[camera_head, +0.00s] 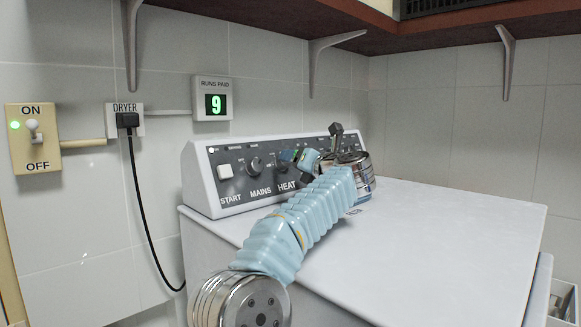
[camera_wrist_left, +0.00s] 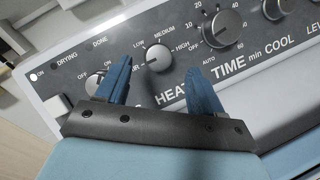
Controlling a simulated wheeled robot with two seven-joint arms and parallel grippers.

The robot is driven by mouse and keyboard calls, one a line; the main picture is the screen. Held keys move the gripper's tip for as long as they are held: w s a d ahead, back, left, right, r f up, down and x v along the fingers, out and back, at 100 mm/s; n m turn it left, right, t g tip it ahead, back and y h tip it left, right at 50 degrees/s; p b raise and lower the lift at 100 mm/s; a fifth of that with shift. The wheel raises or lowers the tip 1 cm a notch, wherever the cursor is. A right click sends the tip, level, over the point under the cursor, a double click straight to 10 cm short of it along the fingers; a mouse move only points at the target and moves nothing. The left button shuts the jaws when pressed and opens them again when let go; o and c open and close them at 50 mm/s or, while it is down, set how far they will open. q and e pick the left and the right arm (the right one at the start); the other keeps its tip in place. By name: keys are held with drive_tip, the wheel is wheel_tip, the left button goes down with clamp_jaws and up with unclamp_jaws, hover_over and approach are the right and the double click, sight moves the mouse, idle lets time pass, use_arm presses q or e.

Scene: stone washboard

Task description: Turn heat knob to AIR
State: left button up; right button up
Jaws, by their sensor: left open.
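The heat knob (camera_wrist_left: 158,58) is a round grey knob on the dark control panel, ringed by LOW, MEDIUM and HIGH labels. The AIR label is partly covered by a finger in the left wrist view. I cannot tell for sure where the knob's pointer is set. My left gripper (camera_wrist_left: 158,65) is open, with one blue finger on each side of the knob in that view; contact with it is not clear. In the head view my left gripper (camera_head: 306,162) is at the panel, above the HEAT label, and hides part of the panel. My right gripper is not in view.
The mains knob (camera_wrist_left: 97,83) is left of the heat knob, and the time knob (camera_wrist_left: 220,30) is right of it, near the right finger. A white start button (camera_head: 225,171) is at the panel's left end. The white machine top (camera_head: 440,225) is clear. Shelf brackets (camera_head: 318,60) hang above.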

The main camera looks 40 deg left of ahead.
use_arm(q)
drive_tip(key=b+v, duration=0.1)
drive_tip(key=v, duration=0.8)
